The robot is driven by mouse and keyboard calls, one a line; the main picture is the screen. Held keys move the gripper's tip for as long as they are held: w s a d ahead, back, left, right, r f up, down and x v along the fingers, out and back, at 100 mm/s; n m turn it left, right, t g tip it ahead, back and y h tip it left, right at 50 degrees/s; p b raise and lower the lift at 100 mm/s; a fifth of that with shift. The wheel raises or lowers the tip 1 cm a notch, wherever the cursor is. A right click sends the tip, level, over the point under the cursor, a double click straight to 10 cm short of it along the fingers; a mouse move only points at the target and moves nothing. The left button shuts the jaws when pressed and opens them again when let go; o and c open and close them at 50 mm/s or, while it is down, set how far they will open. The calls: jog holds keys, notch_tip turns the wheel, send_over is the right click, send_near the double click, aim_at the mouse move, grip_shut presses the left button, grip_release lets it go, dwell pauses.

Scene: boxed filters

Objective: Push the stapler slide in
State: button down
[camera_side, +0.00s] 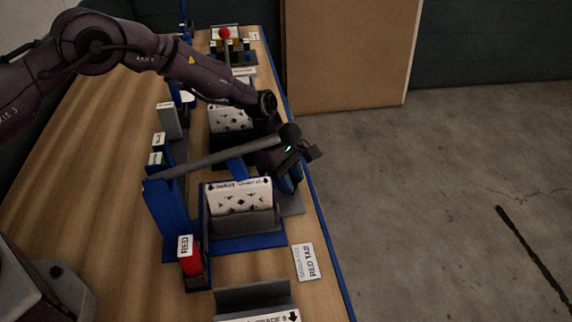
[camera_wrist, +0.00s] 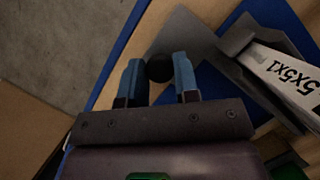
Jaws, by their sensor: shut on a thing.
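In the wrist view the two blue fingers of my gripper (camera_wrist: 159,72) are closed on a dark round knob (camera_wrist: 159,68). In the side view a long grey bar (camera_side: 215,159) runs from a blue upright (camera_side: 169,212) on the left up to a dark round end (camera_side: 290,134) beside my gripper. I cannot tell for certain that this end is the held knob. A white box (camera_side: 238,197) with dark marks sits in a grey and blue holder (camera_side: 245,243) under the bar. No part clearly reads as the stapler slide.
A red block labelled RED (camera_side: 190,258) stands at the holder's front left. A RED TAB card (camera_side: 306,262) lies near the bench's right edge. Another box (camera_side: 231,118) stands farther back. The wooden bench (camera_side: 95,190) is clear on the left. A brown panel (camera_side: 345,50) stands behind.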

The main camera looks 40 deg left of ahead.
jog(key=shift+s+d, duration=0.85)
jog(key=c, duration=0.9)
grip_release()
jog(key=shift+o, duration=0.2)
jog(key=shift+w+a+r, duration=0.1)
jog(key=shift+a+r, duration=0.05)
jog(key=v, duration=1.2)
jog(key=shift+a+r, duration=0.15)
jog(key=shift+r, duration=0.15)
